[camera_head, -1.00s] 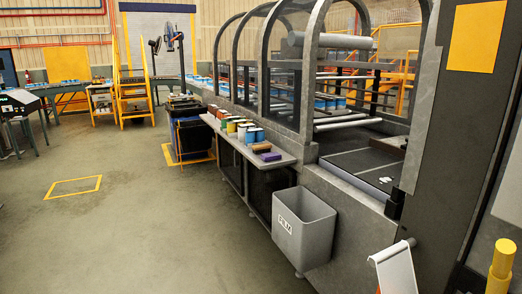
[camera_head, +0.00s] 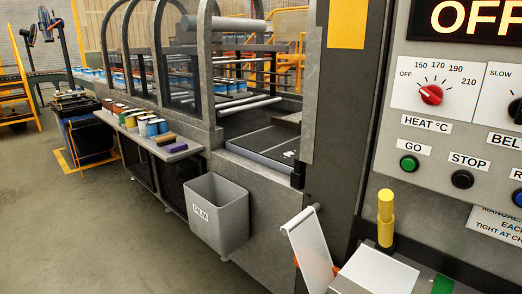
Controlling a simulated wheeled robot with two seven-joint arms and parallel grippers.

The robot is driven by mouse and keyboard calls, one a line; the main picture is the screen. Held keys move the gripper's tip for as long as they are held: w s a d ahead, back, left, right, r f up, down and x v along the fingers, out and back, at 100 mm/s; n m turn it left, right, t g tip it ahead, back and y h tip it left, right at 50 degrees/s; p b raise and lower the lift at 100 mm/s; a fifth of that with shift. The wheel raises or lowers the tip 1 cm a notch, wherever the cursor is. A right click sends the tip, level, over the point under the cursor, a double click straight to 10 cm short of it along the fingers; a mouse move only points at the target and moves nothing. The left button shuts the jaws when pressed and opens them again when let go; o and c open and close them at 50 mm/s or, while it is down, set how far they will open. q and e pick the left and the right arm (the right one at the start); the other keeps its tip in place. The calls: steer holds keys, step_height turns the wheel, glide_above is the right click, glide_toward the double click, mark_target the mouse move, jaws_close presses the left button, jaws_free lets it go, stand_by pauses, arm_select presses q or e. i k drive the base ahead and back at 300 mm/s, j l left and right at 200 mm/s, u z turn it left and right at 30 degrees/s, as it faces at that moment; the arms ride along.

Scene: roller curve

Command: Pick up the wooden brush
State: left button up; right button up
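I cannot clearly make out a wooden brush. A small brown block (camera_head: 166,139) lies at the near end of the grey side shelf (camera_head: 192,150), and a purple block (camera_head: 175,147) lies beside it. The brown block could be the brush, but it is too small to tell. Several cans, among them a blue one (camera_head: 152,129), stand behind them on the same shelf. Neither of my grippers is in view.
A grey bin marked FILM (camera_head: 216,215) hangs below the shelf's near end. A white sheet (camera_head: 310,250) and a yellow handle (camera_head: 386,215) stand before the control panel (camera_head: 440,130), whose display reads OFF.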

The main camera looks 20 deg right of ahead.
mark_target(161, 141)
steer(key=i+j+z, duration=0.1)
steer(key=z, duration=0.5)
steer(key=i+j+z, duration=0.35)
steer(key=i+j, duration=0.15)
steer(key=j, duration=0.15)
steer(key=i+j+z, duration=0.2)
steer(key=j, duration=0.15)
steer(key=i+j+z, duration=0.15)
steer(key=j, duration=0.25)
